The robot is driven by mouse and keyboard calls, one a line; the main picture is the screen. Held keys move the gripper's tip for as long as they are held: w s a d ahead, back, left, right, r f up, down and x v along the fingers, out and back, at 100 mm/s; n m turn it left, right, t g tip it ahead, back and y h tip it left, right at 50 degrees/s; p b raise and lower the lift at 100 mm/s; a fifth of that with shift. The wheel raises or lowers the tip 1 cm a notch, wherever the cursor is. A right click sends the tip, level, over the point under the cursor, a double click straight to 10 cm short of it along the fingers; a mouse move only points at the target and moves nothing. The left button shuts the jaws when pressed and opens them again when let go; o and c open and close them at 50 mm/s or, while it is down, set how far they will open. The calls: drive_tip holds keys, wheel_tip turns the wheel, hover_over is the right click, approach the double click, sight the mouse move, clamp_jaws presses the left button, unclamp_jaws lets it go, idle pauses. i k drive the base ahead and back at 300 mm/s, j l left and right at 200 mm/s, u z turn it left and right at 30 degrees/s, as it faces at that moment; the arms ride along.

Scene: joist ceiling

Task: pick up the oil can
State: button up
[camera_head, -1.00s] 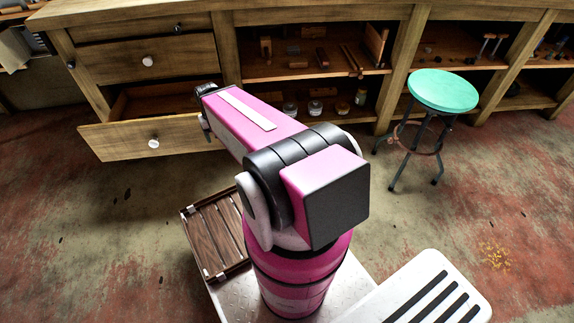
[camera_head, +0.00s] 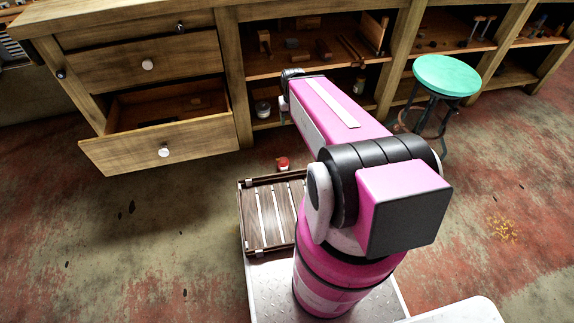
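I cannot make out the oil can for certain. A small red-topped item (camera_head: 283,163) sits on the floor just beyond the slatted wooden tray; it is too small to identify. The far end of my pink arm reaches toward the cabinet's lower shelf, right of the open drawer. My gripper's fingers do not show; the arm hides that area.
An open drawer (camera_head: 163,138) juts from the wooden cabinet (camera_head: 235,75). Jars (camera_head: 262,108), a bottle (camera_head: 359,84) and tools stand on its shelves. A green stool (camera_head: 447,76) stands at right. The slatted wooden tray (camera_head: 243,215) is beside my column. Floor at left is clear.

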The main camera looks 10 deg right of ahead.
sight(282, 163)
drive_tip(key=k+j+z, duration=0.25)
drive_tip(key=k+j, duration=0.35)
drive_tip(key=k+j+z, duration=0.25)
drive_tip(key=k+j, duration=0.2)
drive_tip(key=k, duration=0.25)
